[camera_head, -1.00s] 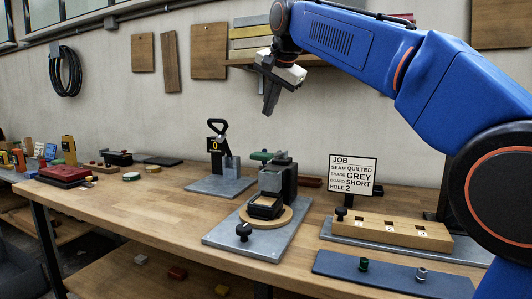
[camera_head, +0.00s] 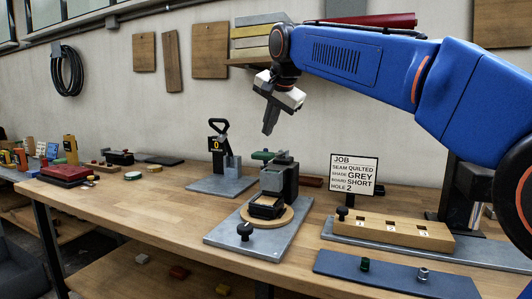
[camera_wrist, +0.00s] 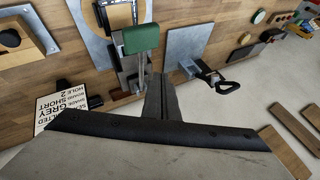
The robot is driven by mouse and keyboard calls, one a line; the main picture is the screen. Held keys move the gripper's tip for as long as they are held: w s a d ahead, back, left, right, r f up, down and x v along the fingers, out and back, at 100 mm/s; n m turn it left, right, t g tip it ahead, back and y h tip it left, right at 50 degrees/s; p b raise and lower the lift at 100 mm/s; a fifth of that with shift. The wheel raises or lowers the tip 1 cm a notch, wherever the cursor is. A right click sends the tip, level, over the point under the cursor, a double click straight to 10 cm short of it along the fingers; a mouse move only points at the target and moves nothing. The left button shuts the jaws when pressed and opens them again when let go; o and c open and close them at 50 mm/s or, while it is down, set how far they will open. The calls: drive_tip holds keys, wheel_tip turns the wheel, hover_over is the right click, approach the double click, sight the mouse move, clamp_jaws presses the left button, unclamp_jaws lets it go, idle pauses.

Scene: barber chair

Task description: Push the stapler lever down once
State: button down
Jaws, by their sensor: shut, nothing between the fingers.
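A dark upright press (camera_head: 285,180) with a green lever (camera_head: 262,155) stands on a grey plate, mid-bench; it looks like the stapler. Its lever's green end also shows in the wrist view (camera_wrist: 141,38). A pale frame-like piece (camera_head: 264,204) sits under its head on a round wooden disc. My gripper (camera_head: 268,131) is shut and empty, pointing down, in the air above the lever and apart from it. In the wrist view, my closed fingers (camera_wrist: 161,100) reach up beside the lever's image.
A second device (camera_head: 217,145) with a black loop handle and a yellow "0" display stands left of the press. A job card (camera_head: 354,174), a wooden block with numbered holes (camera_head: 395,231) and a blue tray (camera_head: 392,279) are on the right.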

sight(274, 155)
drive_tip(key=shift+s+f, duration=0.2)
drive_tip(key=shift+f, duration=1.2)
drive_tip(key=shift+a+f, duration=0.1)
drive_tip(key=shift+f, duration=0.1)
idle(1.0)
drive_tip(key=shift+s+f, duration=0.1)
drive_tip(key=shift+f, duration=0.1)
drive_tip(key=shift+s+a+f, duration=0.1)
drive_tip(key=shift+s+f, duration=0.05)
drive_tip(key=shift+f, duration=0.65)
drive_tip(key=shift+s+f, duration=0.1)
drive_tip(key=shift+f, duration=0.7)
idle(2.0)
idle(0.5)
drive_tip(key=shift+w+r, duration=0.15)
drive_tip(key=shift+r, duration=0.9)
drive_tip(key=shift+w+r, duration=0.15)
drive_tip(key=shift+r, duration=0.85)
